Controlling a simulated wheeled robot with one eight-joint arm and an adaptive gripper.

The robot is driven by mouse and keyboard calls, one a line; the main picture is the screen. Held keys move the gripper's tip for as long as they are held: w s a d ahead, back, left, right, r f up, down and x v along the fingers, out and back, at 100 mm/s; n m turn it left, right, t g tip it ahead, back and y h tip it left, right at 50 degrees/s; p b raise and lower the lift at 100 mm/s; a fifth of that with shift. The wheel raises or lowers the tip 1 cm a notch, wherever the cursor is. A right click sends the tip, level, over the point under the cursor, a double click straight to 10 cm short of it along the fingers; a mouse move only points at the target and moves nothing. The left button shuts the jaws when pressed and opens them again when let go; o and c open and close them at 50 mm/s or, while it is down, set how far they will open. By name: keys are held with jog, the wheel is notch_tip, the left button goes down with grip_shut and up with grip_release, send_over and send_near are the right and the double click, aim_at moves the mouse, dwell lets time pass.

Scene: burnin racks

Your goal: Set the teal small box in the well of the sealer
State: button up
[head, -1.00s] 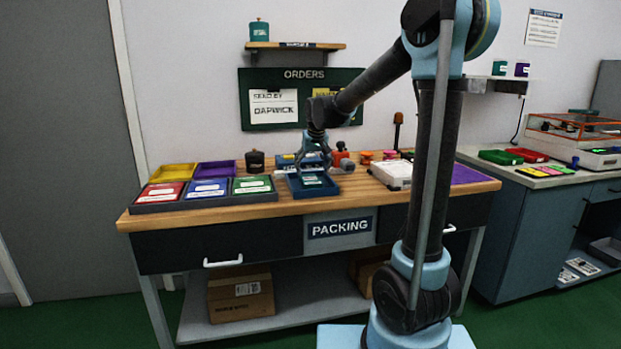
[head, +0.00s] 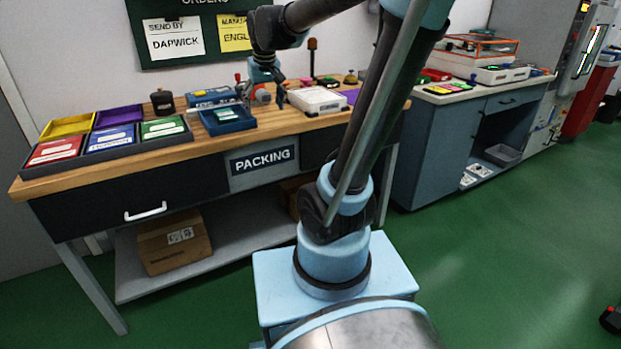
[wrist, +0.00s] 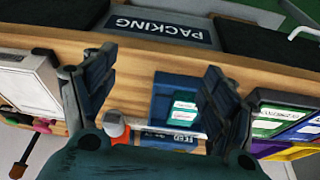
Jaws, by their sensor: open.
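The teal small box (head: 227,114) lies flat in a blue open tray (head: 228,128) on the wooden packing table. It also shows in the wrist view (wrist: 183,108), with white labels, in the tray (wrist: 160,98). A blue machine (head: 210,97), which looks like the sealer, stands directly behind the tray; I cannot tell whether the tray is its well. My gripper (head: 261,94) is open and empty, above the table to the right of the tray. In the wrist view its fingers (wrist: 155,92) are spread wide, and one partly covers the tray's edge.
A rack of red, blue and green boxes (head: 108,140) stands left of the tray. A black pot (head: 162,101) stands at the back. The front table strip is clear.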

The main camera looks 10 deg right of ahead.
jog(key=s+d+f, duration=0.3)
jog(key=s+f, duration=0.2)
jog(key=s, duration=0.3)
jog(key=s+d+f+m+g, duration=0.1)
jog(key=s+d+f, duration=0.3)
jog(key=s, duration=0.4)
jog(key=s+d+f+m, duration=0.1)
jog(key=s+d+f, duration=0.2)
jog(key=s+f, duration=0.4)
jog(key=shift+s+d+g+h, duration=0.3)
jog(key=shift+s+d, duration=0.1)
jog(key=shift+s, duration=0.1)
jog(key=shift+w+f, duration=0.25)
jog(key=shift+w, duration=0.25)
